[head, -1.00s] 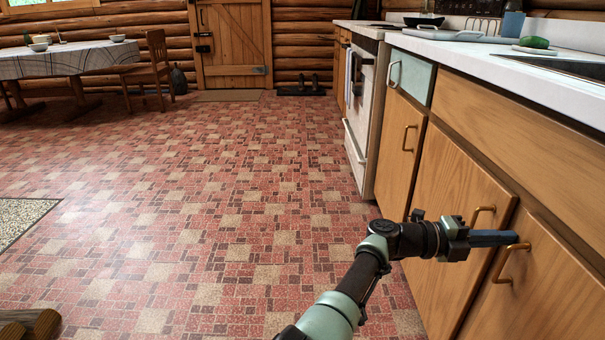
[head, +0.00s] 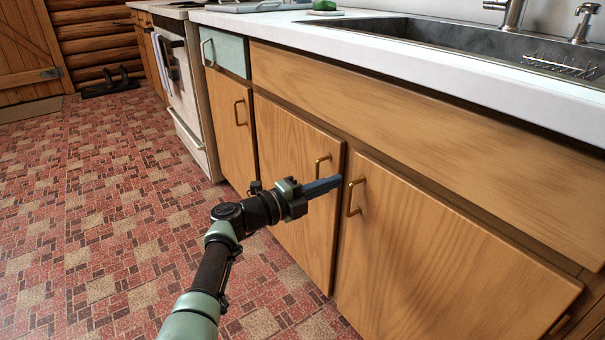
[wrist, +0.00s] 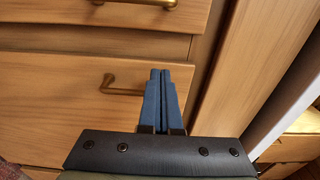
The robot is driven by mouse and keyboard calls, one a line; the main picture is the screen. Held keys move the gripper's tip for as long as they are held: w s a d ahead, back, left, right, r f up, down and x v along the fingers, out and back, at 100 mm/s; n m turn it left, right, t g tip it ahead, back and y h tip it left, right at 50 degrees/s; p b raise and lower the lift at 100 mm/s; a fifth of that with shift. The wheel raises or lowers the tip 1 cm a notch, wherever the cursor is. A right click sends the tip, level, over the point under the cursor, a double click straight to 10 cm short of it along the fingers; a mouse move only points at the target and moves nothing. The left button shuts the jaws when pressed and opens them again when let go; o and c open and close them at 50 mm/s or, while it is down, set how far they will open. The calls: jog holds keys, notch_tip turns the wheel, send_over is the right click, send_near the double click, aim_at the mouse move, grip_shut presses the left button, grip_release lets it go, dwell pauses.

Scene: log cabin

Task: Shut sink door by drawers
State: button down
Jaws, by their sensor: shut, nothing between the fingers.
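The wooden sink door by the drawers (head: 440,260) is the right one of two under the sink. It appears closed or nearly so; I cannot tell if a small gap is left. Its brass handle (head: 351,197) is at its upper left. The other sink door (head: 295,150) is left of it and looks closed, with a handle (head: 319,165) at its upper right. My gripper (head: 340,182) is shut and empty, its tip close to the edge between the doors, by both handles. I cannot tell if it touches. In the wrist view, the blue fingers (wrist: 160,72) lie together beside a handle (wrist: 122,88).
The white counter (head: 400,65) with the sink (head: 480,45) overhangs the doors. A drawer handle (head: 560,324) shows at the lower right.

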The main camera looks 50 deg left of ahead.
jog(key=s+a+p, duration=0.1)
jog(key=s+p, duration=0.4)
jog(key=s, duration=0.5)
jog(key=shift+s+f, duration=0.2)
jog(key=shift+s, duration=0.05)
jog(key=shift+a, duration=0.15)
